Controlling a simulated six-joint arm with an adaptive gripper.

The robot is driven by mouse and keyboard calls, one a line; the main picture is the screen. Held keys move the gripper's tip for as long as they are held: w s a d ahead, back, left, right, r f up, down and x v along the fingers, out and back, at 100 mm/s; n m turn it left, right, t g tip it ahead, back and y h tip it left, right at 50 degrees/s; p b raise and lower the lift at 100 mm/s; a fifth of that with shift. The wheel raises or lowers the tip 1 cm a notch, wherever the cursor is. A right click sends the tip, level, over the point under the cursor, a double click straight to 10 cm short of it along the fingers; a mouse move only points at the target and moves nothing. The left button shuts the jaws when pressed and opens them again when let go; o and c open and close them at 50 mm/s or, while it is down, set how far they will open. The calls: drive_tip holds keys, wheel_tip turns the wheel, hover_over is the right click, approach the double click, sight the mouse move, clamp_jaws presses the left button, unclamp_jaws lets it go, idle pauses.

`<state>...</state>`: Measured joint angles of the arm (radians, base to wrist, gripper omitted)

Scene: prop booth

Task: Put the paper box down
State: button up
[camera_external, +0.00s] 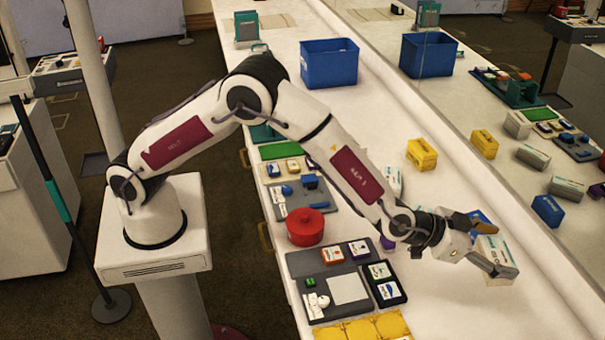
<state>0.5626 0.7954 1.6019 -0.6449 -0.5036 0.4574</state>
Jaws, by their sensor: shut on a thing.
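My gripper (497,243) is at the right end of my arm, over the right part of the white counter (455,298). Its two fingers are shut on a white paper box (494,254) with pale printing. One finger is on the upper left side of the box and the other on its lower side, so part of the box is hidden. I cannot tell whether the box touches the counter or is held just above it.
A blue object (482,222) shows close behind my gripper. A yellow box (422,153), a blue bin (329,63) and a red round pot (305,227) stand on the counter. Trays with small items line its left edge. A reflective panel borders the right. The front right counter is clear.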

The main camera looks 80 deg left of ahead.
drive_tip(key=shift+s+a+f+n+y, duration=0.25)
drive_tip(key=shift+s+f+y, duration=0.1)
drive_tip(key=shift+s, duration=0.15)
drive_tip(key=shift+s+a+f+n+y, duration=0.25)
drive_tip(key=shift+s+f, duration=0.1)
drive_tip(key=shift+s, duration=0.15)
drive_tip(key=s+a+f+n+y, duration=0.1)
drive_tip(key=a+f+y, duration=0.1)
drive_tip(key=a, duration=0.5)
drive_tip(key=shift+s+f+n+t, duration=0.15)
drive_tip(key=shift+f+n+t, duration=0.15)
drive_tip(key=shift+f+n, duration=0.15)
drive_tip(key=shift+f, duration=3.1)
drive_tip(key=shift+f, duration=0.1)
drive_tip(key=shift+f, duration=1.8)
